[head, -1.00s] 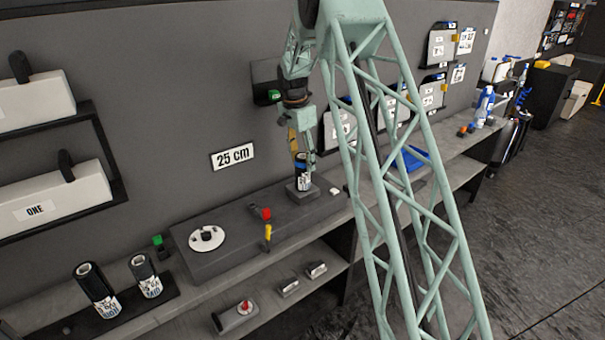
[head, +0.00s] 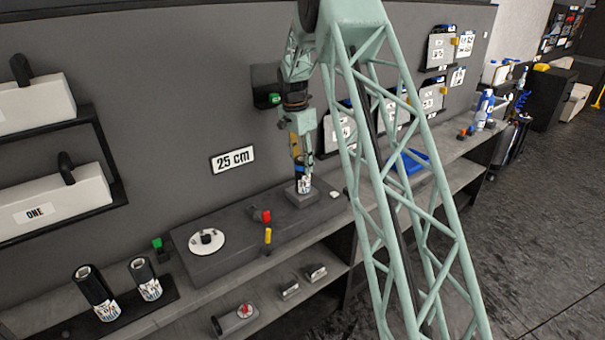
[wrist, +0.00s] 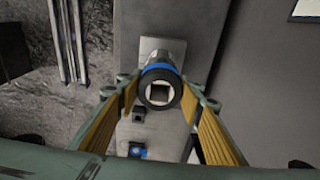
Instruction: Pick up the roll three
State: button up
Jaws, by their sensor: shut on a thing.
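The roll (head: 304,184) is a dark upright cylinder with a white printed label. It stands on a small grey block (head: 303,197) at the right end of the raised grey platform. In the wrist view the roll (wrist: 160,92) shows from above, with a blue ring and a square hole in its end. My gripper (head: 302,170) points down over it, with yellow-padded fingers on either side, shut on its upper part. The fingers hide part of the roll in the head view. Its number cannot be read.
Two more dark rolls (head: 95,292) (head: 146,278) stand in a black holder at the left.

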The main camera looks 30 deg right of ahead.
jog(key=shift+r, duration=0.1)
notch_tip(320, 180, up, 18)
dwell(0.9)
dwell(1.0)
